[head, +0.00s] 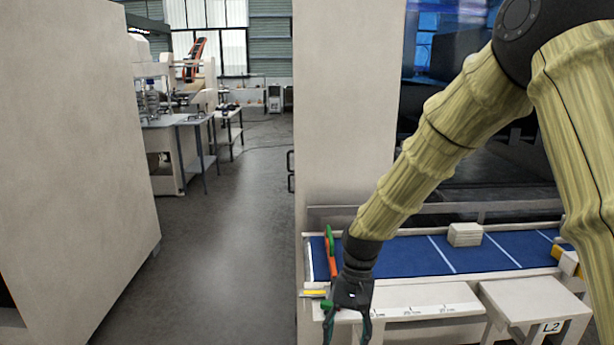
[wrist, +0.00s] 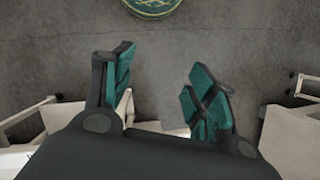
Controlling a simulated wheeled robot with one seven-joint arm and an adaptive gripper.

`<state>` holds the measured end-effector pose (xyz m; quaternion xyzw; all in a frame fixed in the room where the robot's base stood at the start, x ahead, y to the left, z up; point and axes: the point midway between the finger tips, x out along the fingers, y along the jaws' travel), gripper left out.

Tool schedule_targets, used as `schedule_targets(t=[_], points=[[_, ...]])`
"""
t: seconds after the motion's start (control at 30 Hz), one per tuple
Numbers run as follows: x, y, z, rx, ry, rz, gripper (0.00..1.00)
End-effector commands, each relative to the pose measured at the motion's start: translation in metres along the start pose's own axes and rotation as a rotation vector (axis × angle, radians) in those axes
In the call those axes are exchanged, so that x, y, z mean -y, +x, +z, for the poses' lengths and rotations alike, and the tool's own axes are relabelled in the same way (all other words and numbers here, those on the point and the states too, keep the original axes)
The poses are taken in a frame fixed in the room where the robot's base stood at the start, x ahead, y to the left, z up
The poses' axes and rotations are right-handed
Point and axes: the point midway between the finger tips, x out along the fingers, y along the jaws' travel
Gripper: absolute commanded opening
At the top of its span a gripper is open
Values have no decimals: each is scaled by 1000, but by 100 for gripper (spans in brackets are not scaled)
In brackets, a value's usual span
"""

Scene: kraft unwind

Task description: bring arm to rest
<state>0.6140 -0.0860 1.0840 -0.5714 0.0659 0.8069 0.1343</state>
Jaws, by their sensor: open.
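My gripper (head: 347,328) hangs at the end of my sleeved arm in the head view, pointing down in front of the left end of the blue conveyor table. Its fingers are apart and nothing is between them. In the wrist view the two green-padded fingers (wrist: 160,95) are spread, with grey floor beyond them. The fingertips are partly cut off by the lower edge of the head view.
A blue-topped conveyor table (head: 410,257) runs behind my gripper, with a pale stack (head: 465,235) on it. A small stand (head: 535,305) marked L2 is at right. A round green-patterned thing (wrist: 152,7) is on the floor. The aisle (head: 225,230) at left is clear.

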Motion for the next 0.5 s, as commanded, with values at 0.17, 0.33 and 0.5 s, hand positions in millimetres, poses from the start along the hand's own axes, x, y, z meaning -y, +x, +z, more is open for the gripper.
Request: schedule_targets(t=[0.17,0.33,0.5], points=[[-21,78,-12,-23,-16,-12,57],[-53,169,-15,-69,-40,-23,57],[-88,249,-7,-120,-69,-23,57]])
